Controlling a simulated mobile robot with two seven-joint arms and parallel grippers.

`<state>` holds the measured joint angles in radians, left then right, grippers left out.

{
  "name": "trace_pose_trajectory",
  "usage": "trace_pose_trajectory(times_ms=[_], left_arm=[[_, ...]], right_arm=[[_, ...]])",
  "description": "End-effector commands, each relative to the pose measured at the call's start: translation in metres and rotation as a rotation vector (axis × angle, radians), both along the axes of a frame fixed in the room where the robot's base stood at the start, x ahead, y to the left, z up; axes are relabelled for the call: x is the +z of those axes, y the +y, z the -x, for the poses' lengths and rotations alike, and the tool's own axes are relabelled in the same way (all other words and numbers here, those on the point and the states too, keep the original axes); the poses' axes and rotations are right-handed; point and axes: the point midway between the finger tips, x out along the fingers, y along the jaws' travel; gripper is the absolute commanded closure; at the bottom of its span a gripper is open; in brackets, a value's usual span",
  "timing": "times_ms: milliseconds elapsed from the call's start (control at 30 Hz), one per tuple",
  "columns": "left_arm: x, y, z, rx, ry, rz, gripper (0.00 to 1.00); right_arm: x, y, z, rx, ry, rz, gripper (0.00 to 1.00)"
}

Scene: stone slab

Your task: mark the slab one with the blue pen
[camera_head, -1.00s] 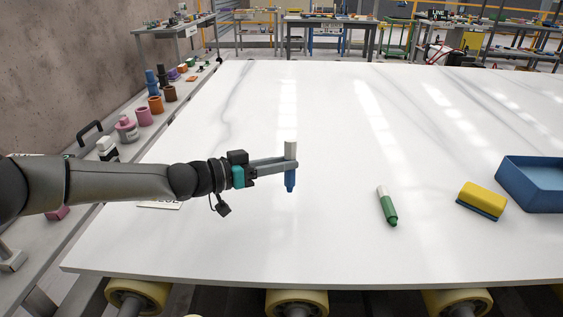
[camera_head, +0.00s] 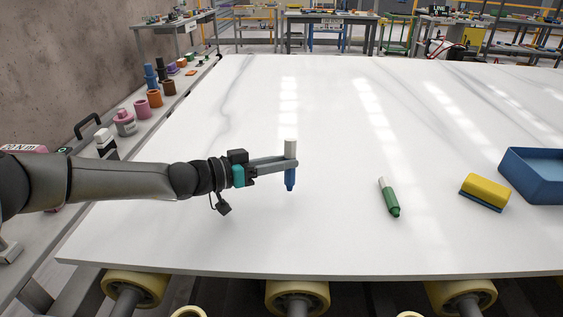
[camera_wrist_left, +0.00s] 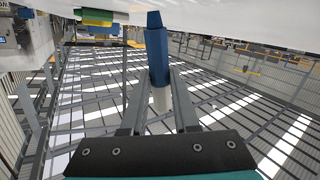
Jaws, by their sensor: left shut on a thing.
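The blue pen (camera_head: 290,180) has a white body and a blue tip end, and stands upright with the blue end down. My left gripper (camera_head: 289,163) is shut on it, around its middle. In the left wrist view the pen (camera_wrist_left: 156,50) sits between the two fingers (camera_wrist_left: 158,97). The white slab (camera_head: 330,235) with grey veins lies under it. The tip is over the slab; whether it touches cannot be told. No mark shows on the slab near it. My right gripper is not in view.
A green pen (camera_head: 390,198) lies on the slab to the right, with a yellow and blue eraser (camera_head: 485,192) and a blue tray (camera_head: 535,178) beyond it. Bottles and cups, such as an orange cup (camera_head: 156,105), line the left ledge. The slab's middle is clear.

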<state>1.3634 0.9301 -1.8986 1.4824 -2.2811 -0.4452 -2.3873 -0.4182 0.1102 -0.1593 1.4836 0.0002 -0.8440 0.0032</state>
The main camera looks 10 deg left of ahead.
Motion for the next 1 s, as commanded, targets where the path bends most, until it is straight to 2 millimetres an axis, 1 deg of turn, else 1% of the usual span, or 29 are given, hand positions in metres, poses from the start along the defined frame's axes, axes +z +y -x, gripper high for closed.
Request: trace_pose_trajectory(times_ms=[267, 1000], left_arm=[[-0.0003, -0.0001, 0.0000, 0.000, 0.000, 0.000, 1.00], [-0.0094, 0.0001, 0.0000, 0.000, 0.001, 0.001, 1.00]], right_arm=[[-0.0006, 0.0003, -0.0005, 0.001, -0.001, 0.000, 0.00], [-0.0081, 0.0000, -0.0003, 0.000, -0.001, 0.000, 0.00]])
